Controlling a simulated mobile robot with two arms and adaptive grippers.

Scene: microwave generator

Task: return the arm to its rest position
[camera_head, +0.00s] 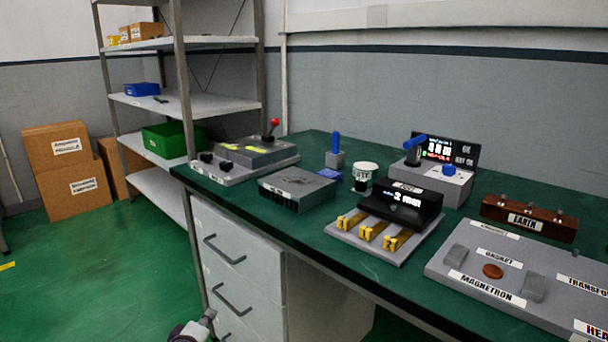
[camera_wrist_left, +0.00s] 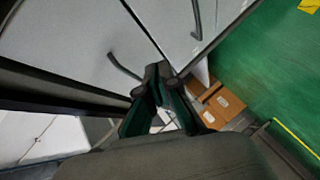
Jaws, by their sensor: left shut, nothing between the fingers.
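My left gripper (camera_head: 198,328) shows at the bottom edge of the head view, low in front of the white drawer cabinet (camera_head: 238,262) and below the tabletop. Most of my left arm is out of the picture. In the left wrist view the left gripper (camera_wrist_left: 160,75) has its fingertips together with nothing between them. Cabinet drawers with dark handles (camera_wrist_left: 124,68) lie beyond the fingertips there. My right gripper is in neither view.
The green workbench (camera_head: 330,248) carries a grey box, a black device with yellow clips, a control box and a labelled grey board (camera_head: 470,262). A metal shelf (camera_head: 185,100) stands behind left. Cardboard boxes (camera_head: 65,170) stand on the floor. Green floor at left is clear.

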